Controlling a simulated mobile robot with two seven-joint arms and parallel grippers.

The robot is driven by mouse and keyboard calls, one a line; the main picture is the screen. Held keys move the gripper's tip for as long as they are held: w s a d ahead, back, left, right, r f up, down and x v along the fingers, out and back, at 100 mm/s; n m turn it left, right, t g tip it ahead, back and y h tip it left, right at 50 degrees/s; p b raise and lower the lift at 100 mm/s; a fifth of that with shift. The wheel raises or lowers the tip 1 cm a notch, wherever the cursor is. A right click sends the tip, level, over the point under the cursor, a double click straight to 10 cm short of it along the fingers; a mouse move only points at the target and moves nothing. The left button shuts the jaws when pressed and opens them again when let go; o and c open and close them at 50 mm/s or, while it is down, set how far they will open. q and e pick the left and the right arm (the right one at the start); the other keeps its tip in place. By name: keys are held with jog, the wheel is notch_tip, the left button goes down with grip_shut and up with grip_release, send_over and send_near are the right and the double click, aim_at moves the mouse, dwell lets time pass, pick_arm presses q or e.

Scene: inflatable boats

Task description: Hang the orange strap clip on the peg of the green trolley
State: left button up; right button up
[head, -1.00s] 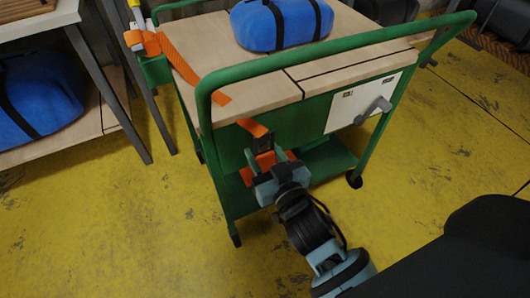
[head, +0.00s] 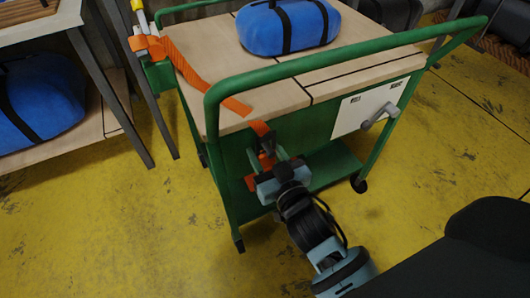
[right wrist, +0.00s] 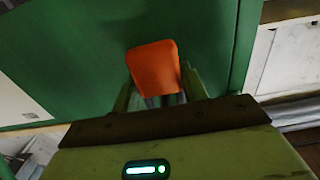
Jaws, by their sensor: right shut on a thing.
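The orange strap clip (head: 265,159) is held between the fingers of my right gripper (head: 267,163), in front of the green trolley's near side. In the right wrist view the clip (right wrist: 154,66) is a rounded orange piece between the fingertips, against green panel. The orange strap (head: 198,80) lies across the trolley's wooden top and continues over its near edge to the clip. The green trolley (head: 318,118) has a white plate with a grey peg (head: 379,116) sticking out, right of the gripper. The clip is apart from the peg. My left gripper is not in view.
A blue bag (head: 288,27) lies on the trolley top. The green handle rail (head: 330,62) runs above the near edge, over the clip and peg. A bench (head: 62,28) with another blue bag (head: 40,100) stands left. Yellow floor (head: 440,150) is open at right.

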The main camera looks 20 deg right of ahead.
jog(key=shift+w+f, duration=0.1)
dwell(0.3)
jog(key=o, duration=1.1)
jog(key=shift+a, duration=0.1)
jog(key=shift+s+a+f, duration=0.1)
jog(key=shift+s+a, duration=0.05)
jog(key=shift+s, duration=0.3)
jog(key=s+d+p, duration=0.1)
jog(key=s, duration=0.6)
jog(key=shift+r, duration=0.2)
jog(key=shift+d, duration=0.1)
